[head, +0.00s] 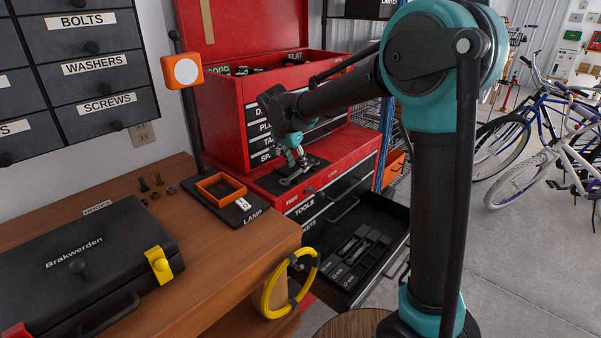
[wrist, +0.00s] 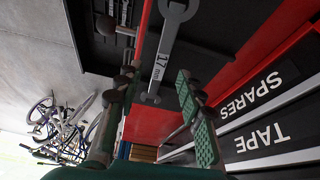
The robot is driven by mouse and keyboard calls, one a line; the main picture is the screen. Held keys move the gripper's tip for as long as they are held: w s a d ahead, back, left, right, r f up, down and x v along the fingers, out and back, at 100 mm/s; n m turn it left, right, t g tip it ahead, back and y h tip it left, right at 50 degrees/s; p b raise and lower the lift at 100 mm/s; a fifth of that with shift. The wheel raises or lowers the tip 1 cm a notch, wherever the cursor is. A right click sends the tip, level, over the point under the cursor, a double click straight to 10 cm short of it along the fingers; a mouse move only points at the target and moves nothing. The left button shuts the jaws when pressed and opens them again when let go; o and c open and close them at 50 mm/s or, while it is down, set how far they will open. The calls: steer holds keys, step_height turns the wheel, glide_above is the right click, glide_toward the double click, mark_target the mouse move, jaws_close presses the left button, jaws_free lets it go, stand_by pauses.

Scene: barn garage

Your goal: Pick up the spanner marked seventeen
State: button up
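The spanner (wrist: 166,52) is a grey metal bar with a label reading 17 mm in the wrist view. It appears to lie on a black mat on the red cabinet top; one end reaches over the red surface. In the head view the spanner (head: 298,171) shows small, just below my gripper (head: 291,148). In the wrist view my gripper (wrist: 155,86) is open, its green-padded fingers apart on either side of the spanner's label end. I cannot tell whether a finger touches it.
A red tool chest (head: 228,112) stands right behind my gripper. An open black drawer (head: 392,218) with tools juts out below. A wooden bench (head: 200,245) at left holds a black Brakwerden case (head: 95,240), an orange tray (head: 220,188) and a lamp (head: 182,72).

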mark_target(298, 172)
steer(key=shift+x, duration=0.85)
jaws_close()
steer(key=shift+r, duration=0.1)
step_height(298, 172, up, 20)
